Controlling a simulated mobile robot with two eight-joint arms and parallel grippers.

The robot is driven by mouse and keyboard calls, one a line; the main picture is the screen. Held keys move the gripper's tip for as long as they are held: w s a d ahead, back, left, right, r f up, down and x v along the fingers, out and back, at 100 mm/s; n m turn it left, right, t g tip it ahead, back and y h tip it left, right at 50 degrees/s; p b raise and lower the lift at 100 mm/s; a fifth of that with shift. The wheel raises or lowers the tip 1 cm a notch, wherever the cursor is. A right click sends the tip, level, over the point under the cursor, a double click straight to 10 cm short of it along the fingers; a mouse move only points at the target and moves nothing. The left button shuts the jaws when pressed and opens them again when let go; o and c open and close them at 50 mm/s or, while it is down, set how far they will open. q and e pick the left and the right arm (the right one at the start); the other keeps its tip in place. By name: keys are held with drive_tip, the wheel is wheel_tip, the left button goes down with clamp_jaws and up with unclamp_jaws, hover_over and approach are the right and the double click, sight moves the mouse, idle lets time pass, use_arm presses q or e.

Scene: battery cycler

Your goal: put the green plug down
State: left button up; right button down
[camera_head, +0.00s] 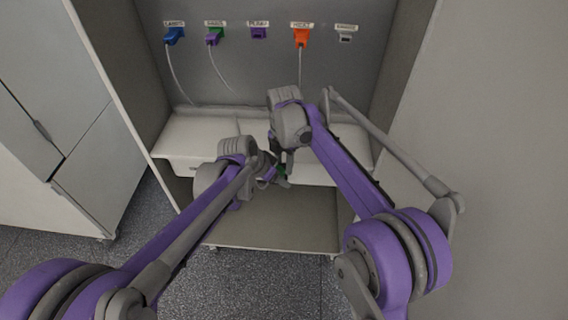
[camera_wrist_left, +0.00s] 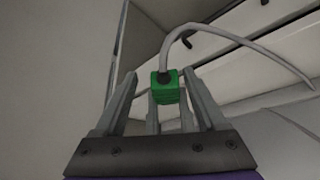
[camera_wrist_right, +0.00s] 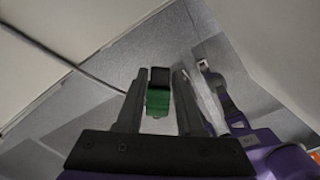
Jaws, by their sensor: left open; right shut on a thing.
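The green plug (camera_head: 281,171) is a small green block with a black part. It is held in front of the white trays, partly hidden by the grippers in the head view. My right gripper (camera_head: 283,163) comes down from above and is shut on it; the right wrist view shows the plug (camera_wrist_right: 158,101) between the fingers. My left gripper (camera_head: 268,177) is open, close beside the plug. In the left wrist view the plug (camera_wrist_left: 165,88) shows between the fingertips, with a grey cable (camera_wrist_left: 230,36) arching up and right from it. I cannot tell whether the left fingers touch it.
On the back panel are a blue plug (camera_head: 173,36), a purple plug (camera_head: 212,39) at a green socket, a purple socket (camera_head: 258,33), an orange plug (camera_head: 301,38) and a pale socket (camera_head: 346,37). White trays (camera_head: 190,150) stand below. A bare lower shelf (camera_head: 280,222) lies in front.

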use_arm(q)
drive_tip(key=v, duration=1.2)
drive_tip(key=s+a+f+n+y, duration=0.1)
drive_tip(key=s+a+f+n, duration=0.1)
drive_tip(key=s, duration=0.5)
drive_tip(key=s+a+f+n+y, duration=0.1)
drive_tip(key=s+a+f+n, duration=0.2)
drive_tip(key=s, duration=0.4)
drive_tip(key=s+a+f+n+y, duration=0.1)
drive_tip(key=s+a+f+n, duration=0.2)
drive_tip(key=s, duration=0.4)
wheel_tip(320, 180, down, 3)
drive_tip(key=shift+a+r+t+y, duration=0.25)
drive_tip(key=shift+a+t+y, duration=0.15)
drive_tip(key=shift+a, duration=0.2)
drive_tip(key=c, duration=0.4)
drive_tip(key=shift+o, duration=0.2)
drive_tip(key=shift+a, duration=0.15)
use_arm(e)
drive_tip(key=s+d+f+m, duration=0.4)
drive_tip(key=d+f+m, duration=0.2)
drive_tip(key=d+m, duration=0.4)
drive_tip(key=s+d+f+m, duration=0.4)
drive_tip(key=d+m, duration=0.6)
drive_tip(key=m, duration=0.8)
wheel_tip(320, 180, down, 3)
drive_tip(key=shift+r, duration=0.1)
